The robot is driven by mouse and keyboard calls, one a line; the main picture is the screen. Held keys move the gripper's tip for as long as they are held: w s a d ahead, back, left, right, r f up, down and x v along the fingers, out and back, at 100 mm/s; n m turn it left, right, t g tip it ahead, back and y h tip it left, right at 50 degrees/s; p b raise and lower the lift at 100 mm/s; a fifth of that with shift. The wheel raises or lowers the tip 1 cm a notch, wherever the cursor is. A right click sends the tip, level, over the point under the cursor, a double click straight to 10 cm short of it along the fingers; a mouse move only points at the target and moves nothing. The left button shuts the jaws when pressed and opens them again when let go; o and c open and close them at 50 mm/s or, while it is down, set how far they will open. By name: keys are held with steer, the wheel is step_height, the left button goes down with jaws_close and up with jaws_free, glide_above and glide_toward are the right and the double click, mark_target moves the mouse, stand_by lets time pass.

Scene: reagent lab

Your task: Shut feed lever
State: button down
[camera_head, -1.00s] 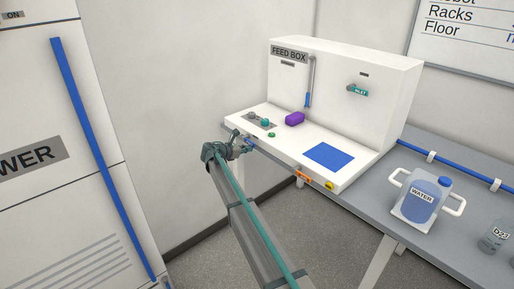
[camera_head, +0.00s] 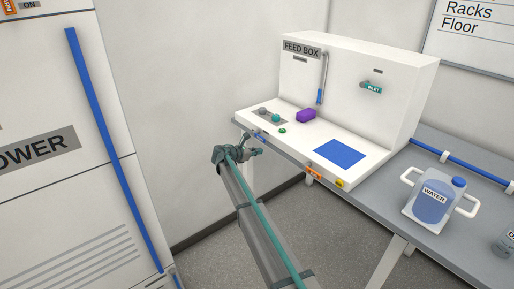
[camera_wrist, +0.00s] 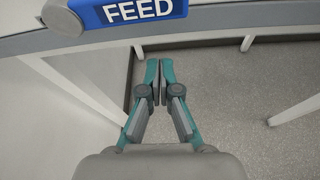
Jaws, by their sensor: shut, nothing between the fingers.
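The feed box (camera_head: 385,60) is a white bench unit with an upright back and a flat deck. On its front edge is a small blue part (camera_head: 260,138). In the wrist view a blue plate lettered FEED (camera_wrist: 125,12) is at the top left, on the edge of the bench. I cannot tell whether its lever is open or shut. My gripper (camera_head: 258,151) is just below and in front of that front edge. In the wrist view my gripper (camera_wrist: 159,66) is shut and empty, over the floor, below and right of the plate and apart from it.
Orange (camera_head: 314,172) and yellow (camera_head: 340,184) parts sit farther right on the front edge. The deck holds a purple block (camera_head: 306,115) and a blue pad (camera_head: 339,153). A water jug (camera_head: 433,198) stands right. A tall cabinet with a blue handle (camera_head: 110,150) stands left. Floor between is clear.

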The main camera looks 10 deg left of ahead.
steer(key=b+v, duration=0.2)
steer(key=v, duration=0.8)
steer(key=shift+r, duration=0.2)
steer(key=shift+w+a, duration=0.1)
